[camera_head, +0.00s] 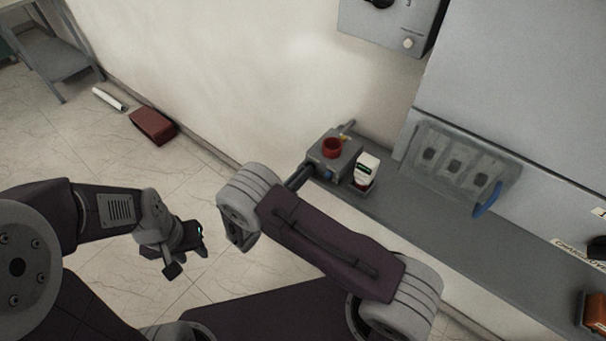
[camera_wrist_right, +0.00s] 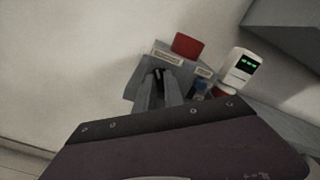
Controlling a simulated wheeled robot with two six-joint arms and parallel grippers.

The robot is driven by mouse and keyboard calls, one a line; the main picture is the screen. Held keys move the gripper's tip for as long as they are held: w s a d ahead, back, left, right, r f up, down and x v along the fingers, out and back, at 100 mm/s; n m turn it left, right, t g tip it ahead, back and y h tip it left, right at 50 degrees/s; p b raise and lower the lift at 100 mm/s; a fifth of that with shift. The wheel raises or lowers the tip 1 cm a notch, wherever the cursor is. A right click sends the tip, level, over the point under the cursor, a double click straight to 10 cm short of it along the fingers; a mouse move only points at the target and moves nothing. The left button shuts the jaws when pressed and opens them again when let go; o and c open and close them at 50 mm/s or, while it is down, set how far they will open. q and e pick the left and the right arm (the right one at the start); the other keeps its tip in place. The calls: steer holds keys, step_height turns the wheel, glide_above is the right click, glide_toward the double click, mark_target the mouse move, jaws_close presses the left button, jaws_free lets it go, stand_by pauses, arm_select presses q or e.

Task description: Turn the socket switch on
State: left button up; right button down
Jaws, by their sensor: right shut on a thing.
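The grey socket box (camera_head: 338,158) with a round red cap sits on the ledge by the wall. In the right wrist view the grey box (camera_wrist_right: 134,84) has its red flap (camera_wrist_right: 186,45) raised and pale labels on its face. My right gripper (camera_head: 305,173) is at the front of the box. In its wrist view the fingers (camera_wrist_right: 159,88) are close together against the box face, shut on the socket switch, which they mostly hide. My left gripper (camera_head: 188,258) hangs over the floor, away from the box, its fingers apart and empty.
A white meter (camera_head: 367,169) with a green display stands close to the right of the box. A grey panel (camera_head: 455,165) with a blue handle (camera_head: 487,200) leans farther right. A wall box (camera_head: 390,22) hangs above. A dark red box (camera_head: 153,126) lies on the floor.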

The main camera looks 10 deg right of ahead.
steer(key=m+b, duration=0.1)
steer(key=m, duration=0.6)
steer(key=shift+f+b, duration=0.1)
steer(key=shift+b, duration=0.25)
stand_by(0.4)
steer(key=c, duration=1.7)
jaws_free()
steer(key=shift+s, duration=0.1)
